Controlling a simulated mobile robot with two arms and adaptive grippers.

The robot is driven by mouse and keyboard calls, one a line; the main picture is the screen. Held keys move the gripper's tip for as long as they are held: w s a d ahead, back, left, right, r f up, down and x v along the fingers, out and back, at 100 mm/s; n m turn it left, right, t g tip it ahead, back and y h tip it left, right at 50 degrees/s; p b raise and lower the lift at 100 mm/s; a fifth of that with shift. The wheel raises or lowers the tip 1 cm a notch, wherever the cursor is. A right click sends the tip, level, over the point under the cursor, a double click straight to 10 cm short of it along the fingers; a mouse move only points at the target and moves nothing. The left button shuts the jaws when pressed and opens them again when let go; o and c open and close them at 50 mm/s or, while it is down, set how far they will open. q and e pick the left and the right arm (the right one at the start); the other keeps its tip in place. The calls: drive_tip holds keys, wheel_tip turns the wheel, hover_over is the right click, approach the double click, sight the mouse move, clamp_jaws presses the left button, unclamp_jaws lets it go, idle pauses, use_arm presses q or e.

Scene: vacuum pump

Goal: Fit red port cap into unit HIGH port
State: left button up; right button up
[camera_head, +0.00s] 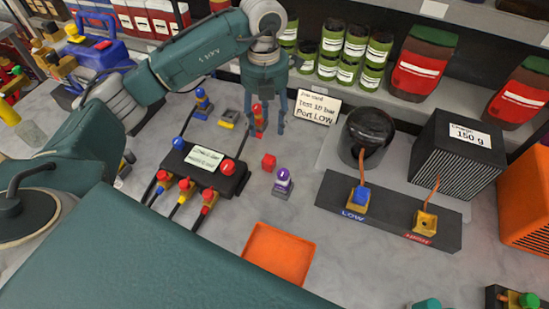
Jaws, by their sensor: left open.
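A small red cube-shaped cap (268,161) lies on the grey table, left of the purple-topped piece. The unit (388,222) is a dark bar with two ports. Its HIGH port (425,222), by a red label, is a yellow fitting with a dark, open hole. Its LOW port (356,206) has a blue cap (360,195) on it. My left gripper (267,131) points down behind the red cap, fingers spread. A red-topped fitting (257,116) shows between the fingers; I cannot tell whether they touch it. My right gripper is not in view.
A black manifold (232,184) with coloured hoses stands left of the red cap. An orange tray (278,254) lies in front. A job card (315,107) reads Port LOW. A dark round pot (368,135) and a black ribbed box (455,155) stand behind the unit.

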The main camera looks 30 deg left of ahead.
use_arm(q)
drive_tip(key=f+b, duration=0.5)
drive_tip(key=f, duration=0.2)
drive_tip(key=shift+w+b, duration=0.2)
drive_tip(key=shift+b, duration=0.2)
drive_tip(key=p, duration=0.1)
hover_over(269, 157)
drive_tip(key=f, duration=0.4)
drive_tip(key=shift+s+d+f, duration=0.1)
drive_tip(key=shift+s+f, duration=0.05)
drive_tip(key=shift+s, duration=0.25)
drive_tip(key=f+p, duration=0.2)
drive_tip(key=f, duration=0.1)
drive_tip(key=f+p, duration=0.1)
drive_tip(key=shift+w+f, duration=0.3)
drive_tip(key=shift+f, duration=0.65)
drive_tip(key=c, duration=1.2)
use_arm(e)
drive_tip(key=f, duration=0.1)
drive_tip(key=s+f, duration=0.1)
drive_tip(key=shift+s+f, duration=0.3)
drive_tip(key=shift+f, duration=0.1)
use_arm(q)
drive_tip(key=shift+w+r, duration=0.1)
drive_tip(key=shift+r, duration=0.05)
